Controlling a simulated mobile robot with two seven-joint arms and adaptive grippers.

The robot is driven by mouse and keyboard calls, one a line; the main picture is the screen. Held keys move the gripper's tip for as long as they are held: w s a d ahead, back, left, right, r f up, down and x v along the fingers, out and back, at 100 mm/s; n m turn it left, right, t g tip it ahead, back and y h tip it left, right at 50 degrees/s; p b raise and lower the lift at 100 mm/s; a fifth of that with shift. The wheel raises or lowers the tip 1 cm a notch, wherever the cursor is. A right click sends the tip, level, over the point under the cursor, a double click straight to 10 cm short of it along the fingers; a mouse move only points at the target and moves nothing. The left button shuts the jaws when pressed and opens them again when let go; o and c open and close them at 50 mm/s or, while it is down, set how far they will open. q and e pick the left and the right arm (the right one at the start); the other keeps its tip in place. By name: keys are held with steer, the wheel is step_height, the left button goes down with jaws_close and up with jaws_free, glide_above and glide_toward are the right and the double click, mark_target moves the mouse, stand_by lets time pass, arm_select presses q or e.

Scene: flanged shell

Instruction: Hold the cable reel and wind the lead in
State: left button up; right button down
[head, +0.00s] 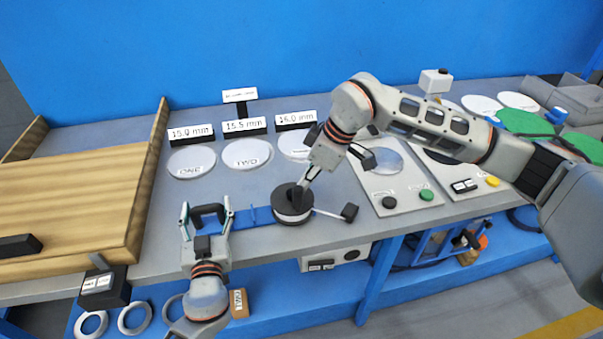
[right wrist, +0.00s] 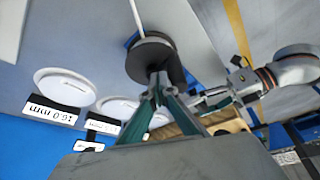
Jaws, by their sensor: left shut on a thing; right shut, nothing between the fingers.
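The cable reel (head: 292,216) is a black round drum with a white band, on a blue base (head: 240,219) at the table's front edge. A black handle (head: 208,210) rises at the base's left end. My left gripper (head: 206,212) is shut on this handle. A white lead (head: 328,213) runs right from the drum to a black plug (head: 349,212) on the table. My right gripper (head: 304,187) is shut and empty, fingertips down at the drum's top. In the right wrist view its tips (right wrist: 158,82) meet beside an upright black part on the reel (right wrist: 149,57); contact is unclear.
White discs (head: 248,153) with millimetre signs lie behind the reel. A grey panel with a green button (head: 426,195) stands to the right. A wooden board (head: 70,205) is at left. The strip of table around the plug is clear.

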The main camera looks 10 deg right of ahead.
arm_select(q)
steer(key=shift+r, duration=0.2)
arm_select(e)
step_height(320, 180, up, 9)
stand_by(0.6)
steer(key=shift+w, duration=0.1)
arm_select(q)
steer(key=o, duration=2.1)
steer(key=shift+s+f, duration=0.1)
steer(key=shift+f, duration=0.05)
